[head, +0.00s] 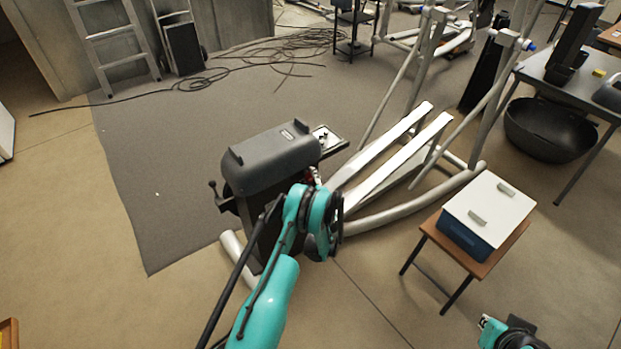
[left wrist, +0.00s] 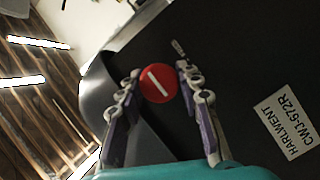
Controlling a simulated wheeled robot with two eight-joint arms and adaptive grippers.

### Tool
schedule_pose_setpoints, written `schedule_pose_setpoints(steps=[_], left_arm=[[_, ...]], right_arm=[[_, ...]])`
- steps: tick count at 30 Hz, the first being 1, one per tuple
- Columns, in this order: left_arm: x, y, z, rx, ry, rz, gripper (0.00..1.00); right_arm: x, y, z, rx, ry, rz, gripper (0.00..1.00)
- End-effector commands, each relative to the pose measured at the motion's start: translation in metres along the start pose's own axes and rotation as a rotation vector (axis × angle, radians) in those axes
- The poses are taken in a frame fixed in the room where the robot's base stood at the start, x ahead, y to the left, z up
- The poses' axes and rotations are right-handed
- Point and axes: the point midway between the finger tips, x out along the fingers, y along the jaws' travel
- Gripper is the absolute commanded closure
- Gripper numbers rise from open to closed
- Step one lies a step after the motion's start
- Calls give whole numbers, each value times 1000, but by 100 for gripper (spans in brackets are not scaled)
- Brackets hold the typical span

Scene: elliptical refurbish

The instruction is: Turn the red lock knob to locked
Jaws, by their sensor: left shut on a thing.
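The red lock knob (left wrist: 158,83) is a round disc with a white bar across it, and the bar runs slantwise from upper left to lower right in the left wrist view. It sits on the dark housing of the elliptical machine (head: 273,160). My left gripper (left wrist: 159,80) is shut on the knob, with one finger on each side of it. In the head view my teal left wrist is in front of the housing and hides most of the fingers. Of my right arm only a teal part shows at the bottom right; its fingers do not show.
A white label (left wrist: 285,123) is on the dark housing. A small wooden table (head: 500,255) with a white-topped blue box (head: 485,212) stands to the right. Metal rails (head: 390,150) extend behind the housing. Cables (head: 270,55) lie on the grey mat (head: 150,180). Open floor lies in front.

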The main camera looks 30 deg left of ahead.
Motion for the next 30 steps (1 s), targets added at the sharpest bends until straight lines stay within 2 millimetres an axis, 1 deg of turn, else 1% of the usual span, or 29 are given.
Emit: schedule_pose_setpoints(steps=[16,17,18,19,30], left_arm=[[0,0,0,-24,2,10,94],[0,0,0,-24,2,10,60],[0,0,0,-24,2,10,50],[0,0,0,-24,2,10,44],[0,0,0,-10,1,4,44]], right_arm=[[0,0,0,0,0,0,100],[0,0,0,0,0,0,100],[0,0,0,0,0,0,100],[0,0,0,0,0,0,100],[0,0,0,0,0,0,100]])
